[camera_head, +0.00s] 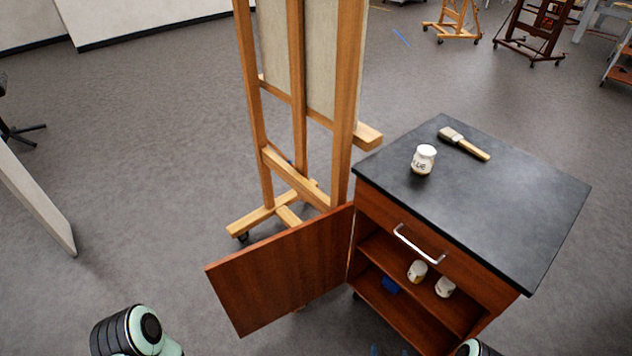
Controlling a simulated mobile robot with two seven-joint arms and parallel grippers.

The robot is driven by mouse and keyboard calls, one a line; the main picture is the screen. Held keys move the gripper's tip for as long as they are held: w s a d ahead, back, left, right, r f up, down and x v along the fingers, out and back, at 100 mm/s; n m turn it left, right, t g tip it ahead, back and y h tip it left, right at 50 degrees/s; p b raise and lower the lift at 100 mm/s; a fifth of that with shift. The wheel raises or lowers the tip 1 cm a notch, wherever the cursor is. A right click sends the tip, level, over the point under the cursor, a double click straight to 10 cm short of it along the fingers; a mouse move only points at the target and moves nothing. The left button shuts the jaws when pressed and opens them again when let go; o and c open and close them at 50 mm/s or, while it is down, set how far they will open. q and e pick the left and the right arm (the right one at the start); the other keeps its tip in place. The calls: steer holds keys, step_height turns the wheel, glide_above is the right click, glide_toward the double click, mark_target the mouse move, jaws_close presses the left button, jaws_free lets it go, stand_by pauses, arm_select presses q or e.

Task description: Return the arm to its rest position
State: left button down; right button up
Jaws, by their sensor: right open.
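My right gripper (475,348) shows only as a small dark and pale green piece at the bottom edge, in front of the cabinet; its fingers are not clearly seen. Part of my left arm (138,332), black and pale green, is at the bottom left, over the floor and left of the open cabinet door; the left gripper is out of view. The wooden cabinet (480,283) has a dark top (500,205). Its reddish door (282,272) is swung open to the left. I see nothing held.
A white-lidded jar (423,160) and a brush (464,144) lie on the cabinet top. Two small jars (417,271) (445,287) and a blue item (390,285) are inside the cabinet. A wooden easel (347,100) stands behind the door. The floor at left is mostly clear.

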steer(key=s+a+r+g+y, duration=0.2)
steer(key=s+a+g, duration=0.15)
steer(key=s, duration=0.45)
steer(key=s+a+r+m+g+y, duration=0.1)
steer(key=s+a+r+g, duration=0.15)
steer(key=s+g, duration=0.4)
steer(key=s+a+r+g+y, duration=0.1)
steer(key=s+a+g+y, duration=0.2)
steer(key=s, duration=0.6)
step_height(320, 180, up, 11)
steer(key=w+a+p, duration=0.1)
steer(key=p, duration=1.1)
steer(key=shift+a+r+g+h, duration=0.2)
steer(key=shift+g+h, duration=0.2)
